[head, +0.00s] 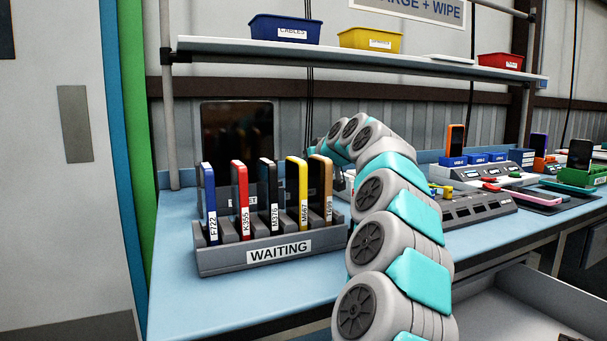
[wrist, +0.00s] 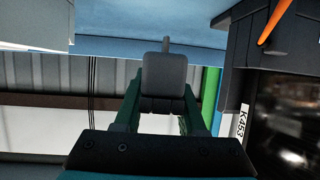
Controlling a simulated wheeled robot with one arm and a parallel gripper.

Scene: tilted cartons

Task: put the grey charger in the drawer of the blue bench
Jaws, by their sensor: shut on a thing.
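A small grey block, which looks like the grey charger (wrist: 165,72), is held between the green fingers of my gripper (wrist: 163,98) in the wrist view. A short grey stub sticks out from its far end. In the head view my gripper and the charger are hidden behind my own arm. The blue bench (head: 290,307) runs across the head view.
A grey WAITING rack (head: 225,262) with several upright phones stands on the bench left of my arm. Docks (head: 480,208) and trays crowd the bench to the right. A shelf (head: 350,62) with bins crosses above. In the wrist view a dark device labelled K453 (wrist: 275,125) is close on the right.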

